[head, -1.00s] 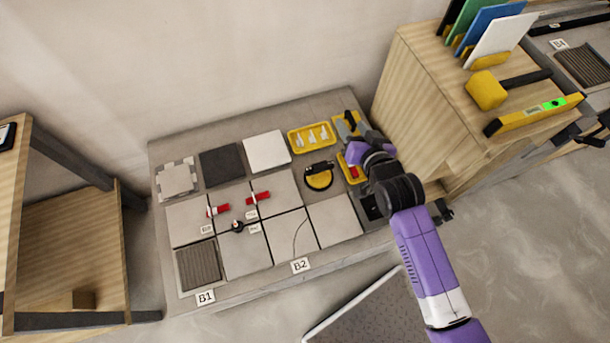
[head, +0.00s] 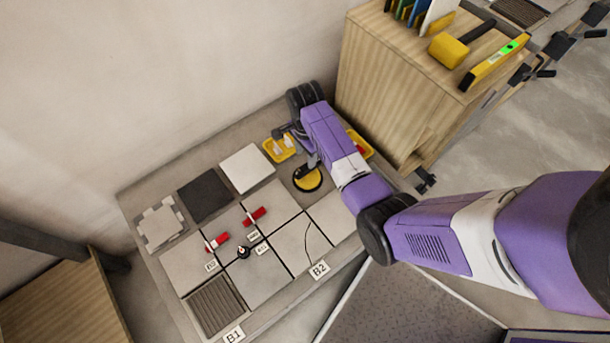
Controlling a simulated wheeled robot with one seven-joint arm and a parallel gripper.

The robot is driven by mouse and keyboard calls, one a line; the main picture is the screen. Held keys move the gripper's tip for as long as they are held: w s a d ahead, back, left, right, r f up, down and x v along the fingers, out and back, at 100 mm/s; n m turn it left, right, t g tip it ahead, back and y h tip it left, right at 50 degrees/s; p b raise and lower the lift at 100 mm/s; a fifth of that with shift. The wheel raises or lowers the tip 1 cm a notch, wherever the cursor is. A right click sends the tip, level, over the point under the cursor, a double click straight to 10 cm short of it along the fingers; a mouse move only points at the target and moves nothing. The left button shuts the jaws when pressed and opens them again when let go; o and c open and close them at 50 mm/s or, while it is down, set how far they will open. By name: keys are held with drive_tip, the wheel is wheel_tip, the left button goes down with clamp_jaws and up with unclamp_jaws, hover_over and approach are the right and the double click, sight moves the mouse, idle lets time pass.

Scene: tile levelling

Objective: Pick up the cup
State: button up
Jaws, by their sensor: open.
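The cup appears to be the yellow and black suction cup (head: 308,179), a round pad with a dark handle on top. It lies on the grey board, right of the white tile. My gripper (head: 298,137) is just above and behind it in the picture, partly hidden by my purple arm. It is open, and nothing shows in it. Whether a finger touches the cup's handle cannot be told.
A yellow tray (head: 279,150) of small pieces is by my gripper. Grey tiles with red clips (head: 254,216) lie at left. A wooden cabinet (head: 395,90) with a yellow mallet (head: 449,50) and level (head: 494,63) stands at right.

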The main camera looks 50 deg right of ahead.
sight(308, 172)
drive_tip(key=f, duration=0.5)
drive_tip(key=f+b, duration=0.1)
drive_tip(key=f, duration=0.1)
drive_tip(key=shift+s+d+f, duration=0.15)
drive_tip(key=shift+s+d, duration=0.1)
drive_tip(key=shift+s, duration=0.05)
clamp_jaws()
